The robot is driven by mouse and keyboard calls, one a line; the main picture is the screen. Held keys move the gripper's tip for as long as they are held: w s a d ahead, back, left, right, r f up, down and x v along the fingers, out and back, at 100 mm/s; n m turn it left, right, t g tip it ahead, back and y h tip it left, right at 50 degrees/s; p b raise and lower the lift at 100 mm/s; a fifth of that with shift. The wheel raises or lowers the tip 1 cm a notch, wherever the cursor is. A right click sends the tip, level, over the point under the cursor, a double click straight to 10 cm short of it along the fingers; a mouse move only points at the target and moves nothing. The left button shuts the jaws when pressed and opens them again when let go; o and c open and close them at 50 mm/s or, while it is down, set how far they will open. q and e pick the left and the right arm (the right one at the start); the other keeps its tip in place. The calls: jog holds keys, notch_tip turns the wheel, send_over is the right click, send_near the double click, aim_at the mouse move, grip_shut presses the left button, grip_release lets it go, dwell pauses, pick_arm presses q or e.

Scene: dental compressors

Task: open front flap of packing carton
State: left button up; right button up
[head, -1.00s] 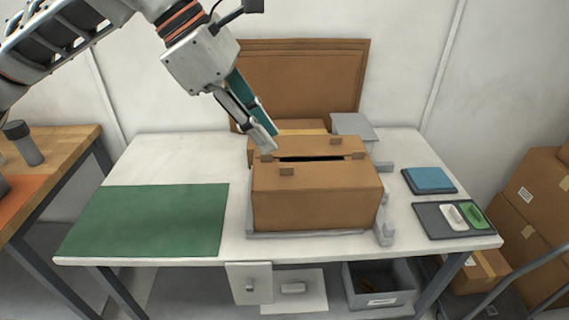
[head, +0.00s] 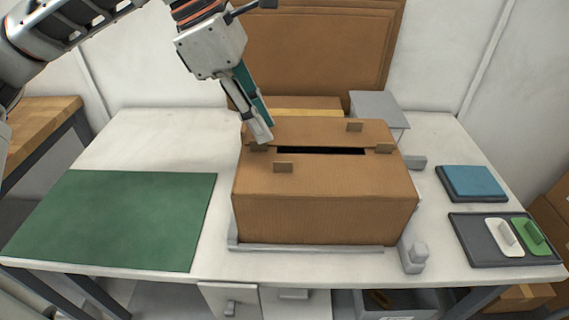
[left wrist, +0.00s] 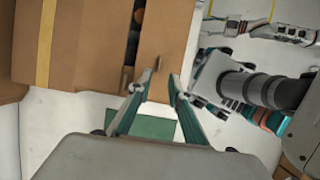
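The brown packing carton (head: 325,208) stands on the white table. Its top flaps lie nearly flat, with a dark slot (head: 320,151) between the front flap (head: 335,172) and the back flap. The front flap carries a small tab (head: 283,168); other tabs sit at the left, right and back of the top. My left gripper (head: 263,138) is over the carton's left top edge, by the left tab (head: 258,148). In the left wrist view its fingers (left wrist: 159,78) are apart with nothing held, and a tab (left wrist: 157,64) shows just beyond the tips. Contact cannot be told.
A green mat (head: 110,220) lies at left. At right are a blue pad (head: 474,182) and a dark tray (head: 485,244) with white and green pieces. A grey box (head: 380,108) stands behind the carton. Grey guides (head: 310,248) border its base.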

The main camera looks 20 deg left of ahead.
aim_at(281, 162)
pick_arm(q)
jog(key=shift+x, duration=1.15)
jog(key=x, duration=0.3)
jog(key=b+x, duration=0.1)
jog(key=x, duration=0.2)
jog(key=shift+a+f, duration=0.1)
jog(key=shift+f, duration=0.25)
jog(key=shift+c, duration=0.3)
grip_shut()
